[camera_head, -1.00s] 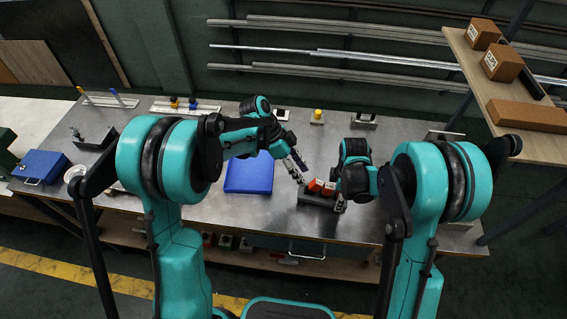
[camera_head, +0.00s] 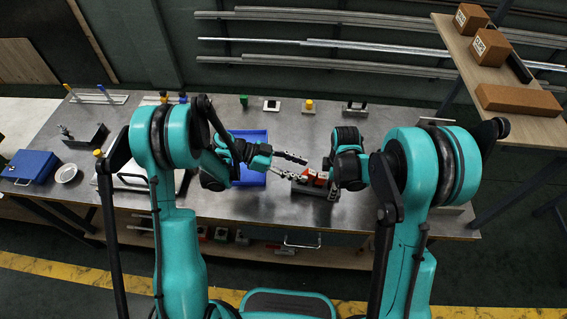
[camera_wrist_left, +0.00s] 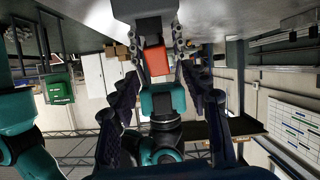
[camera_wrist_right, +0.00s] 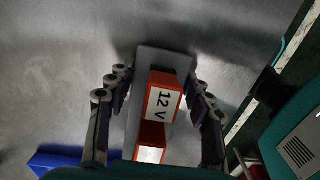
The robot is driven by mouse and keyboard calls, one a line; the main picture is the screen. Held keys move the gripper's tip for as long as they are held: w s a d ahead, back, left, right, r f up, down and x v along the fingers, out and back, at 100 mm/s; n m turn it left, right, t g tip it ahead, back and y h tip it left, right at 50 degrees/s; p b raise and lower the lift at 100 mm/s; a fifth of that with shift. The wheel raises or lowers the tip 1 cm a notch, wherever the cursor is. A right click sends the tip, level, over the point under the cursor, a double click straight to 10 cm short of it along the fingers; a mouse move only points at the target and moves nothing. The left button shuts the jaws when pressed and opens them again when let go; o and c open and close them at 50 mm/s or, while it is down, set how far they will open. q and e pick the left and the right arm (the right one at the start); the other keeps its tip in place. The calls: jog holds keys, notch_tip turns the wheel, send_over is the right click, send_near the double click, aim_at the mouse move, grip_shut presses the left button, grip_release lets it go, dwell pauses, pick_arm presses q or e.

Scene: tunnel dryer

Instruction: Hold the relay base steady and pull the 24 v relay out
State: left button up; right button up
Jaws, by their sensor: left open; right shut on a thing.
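The grey relay base (camera_head: 316,192) stands on the steel table with red relays on it. In the right wrist view one relay, marked 12 V (camera_wrist_right: 163,103), sits beside a second red relay (camera_wrist_right: 150,143), whose label I cannot read. My right gripper (camera_wrist_right: 160,82) is shut on the base, one finger along each long side. My left gripper (camera_head: 299,167) is open and level, just left of the relays. In the left wrist view a red relay (camera_wrist_left: 156,60) shows between its spread fingers, with my right arm behind. I cannot tell whether they touch it.
A blue tray (camera_head: 250,135) lies behind my left forearm. Small parts, including a yellow-topped button (camera_head: 308,106), stand along the table's back. A blue box (camera_head: 30,167) and a small white bowl (camera_head: 66,173) are at the left. A wooden shelf (camera_head: 483,75) with boxes is at the right.

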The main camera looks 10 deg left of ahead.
aim_at(307, 171)
pick_arm(q)
jog(key=shift+x, duration=1.8)
grip_shut()
